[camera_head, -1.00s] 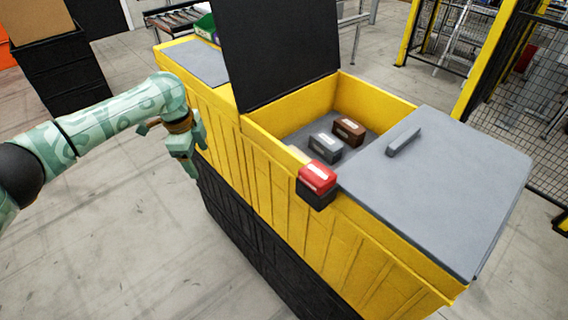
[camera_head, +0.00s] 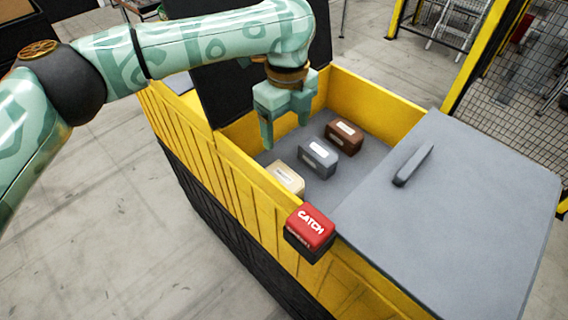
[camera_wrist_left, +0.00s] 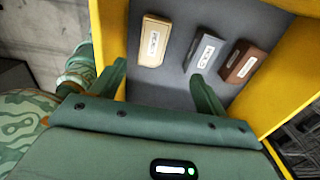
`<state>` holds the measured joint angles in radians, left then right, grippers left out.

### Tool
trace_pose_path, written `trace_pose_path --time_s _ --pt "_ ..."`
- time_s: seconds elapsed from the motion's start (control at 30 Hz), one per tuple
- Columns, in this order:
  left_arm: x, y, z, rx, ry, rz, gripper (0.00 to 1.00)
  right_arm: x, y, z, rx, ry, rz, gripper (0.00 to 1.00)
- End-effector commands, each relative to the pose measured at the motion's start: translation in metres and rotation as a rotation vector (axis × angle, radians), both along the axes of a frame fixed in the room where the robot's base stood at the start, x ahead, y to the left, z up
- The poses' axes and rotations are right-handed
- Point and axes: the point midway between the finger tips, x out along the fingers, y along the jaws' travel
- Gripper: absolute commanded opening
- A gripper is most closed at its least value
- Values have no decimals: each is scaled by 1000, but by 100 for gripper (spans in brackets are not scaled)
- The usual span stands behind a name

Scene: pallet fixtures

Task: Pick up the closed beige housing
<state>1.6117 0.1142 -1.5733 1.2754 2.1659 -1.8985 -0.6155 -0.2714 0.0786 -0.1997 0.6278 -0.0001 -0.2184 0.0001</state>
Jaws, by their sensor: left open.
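The beige housing (camera_head: 286,178) lies closed on the grey floor of the yellow bin (camera_head: 375,95), near its front left wall. It has a white label on top. It also shows in the left wrist view (camera_wrist_left: 152,42), ahead of the fingers and nearer the left one. My left gripper (camera_head: 286,145) is open and empty above the bin, pointing down, over its left part and apart from the housing. Its two fingers also show in the left wrist view (camera_wrist_left: 160,80). My right gripper is in no view.
A grey housing (camera_head: 318,158) and a brown housing (camera_head: 344,136) lie in a row beside the beige one. A red block marked CATCH (camera_head: 311,228) sits on the front wall. A grey lid (camera_head: 455,210) covers the right part. A black panel (camera_head: 225,85) stands upright behind my gripper.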

Motion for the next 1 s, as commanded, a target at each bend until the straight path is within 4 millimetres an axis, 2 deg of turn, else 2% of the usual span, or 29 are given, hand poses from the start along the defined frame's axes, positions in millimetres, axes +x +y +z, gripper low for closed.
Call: trace_pose_path --time_s 0.33,0.43,0.5,0.63,0.77,1.0 --pt "1 1 -83 1 9 0 75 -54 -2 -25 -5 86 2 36" --pt "1 0 -100 1 8 0 75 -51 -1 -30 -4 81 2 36" --pt "1 0 -107 0 6 -1 75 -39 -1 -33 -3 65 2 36" --pt "1 1 -113 0 6 -1 75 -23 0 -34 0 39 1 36" --pt "-2 2 -126 1 6 -1 75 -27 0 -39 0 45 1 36" --pt "-7 4 -163 0 6 0 75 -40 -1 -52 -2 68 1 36"
